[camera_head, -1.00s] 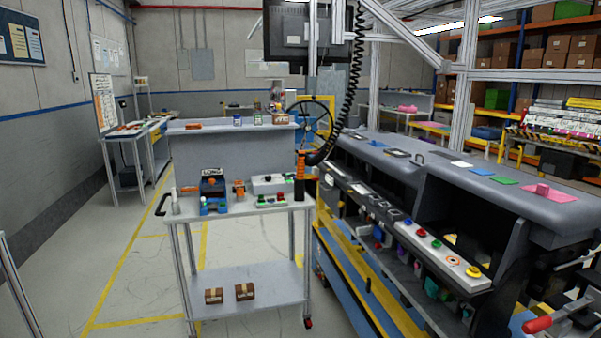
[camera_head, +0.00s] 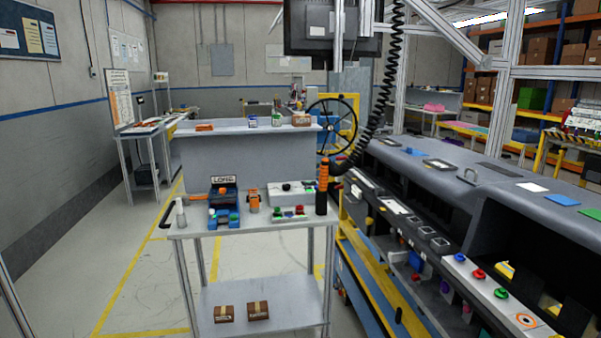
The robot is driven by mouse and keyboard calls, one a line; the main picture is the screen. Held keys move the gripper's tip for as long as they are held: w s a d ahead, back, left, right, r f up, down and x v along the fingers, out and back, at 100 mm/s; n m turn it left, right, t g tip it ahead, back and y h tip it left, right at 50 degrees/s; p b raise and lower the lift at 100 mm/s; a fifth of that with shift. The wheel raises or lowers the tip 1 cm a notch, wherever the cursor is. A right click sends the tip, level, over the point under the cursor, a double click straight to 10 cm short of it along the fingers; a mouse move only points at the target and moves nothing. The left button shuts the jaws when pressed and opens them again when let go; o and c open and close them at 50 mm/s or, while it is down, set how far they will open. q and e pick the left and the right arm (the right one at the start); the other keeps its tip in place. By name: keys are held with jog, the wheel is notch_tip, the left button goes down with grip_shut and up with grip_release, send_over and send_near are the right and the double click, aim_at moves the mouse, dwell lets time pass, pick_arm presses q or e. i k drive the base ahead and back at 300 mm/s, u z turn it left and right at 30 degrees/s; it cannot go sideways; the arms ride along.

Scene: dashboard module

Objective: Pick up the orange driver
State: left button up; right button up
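The orange driver (camera_head: 323,176) stands upright at the right end of the cart's top shelf. Its upper part is orange and its lower part is black. A black coiled cable (camera_head: 389,90) hangs from above and curves to the driver's upper part. The cart (camera_head: 190,231) is a light grey two-shelf trolley in the middle of the view. Neither of my grippers shows in the head view.
The dark dashboard module (camera_head: 440,190) stands close on the right. Open floor (camera_head: 150,270) lies left.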

aim_at(324, 174)
jog(key=u, duration=0.25)
jog(key=i, duration=2)
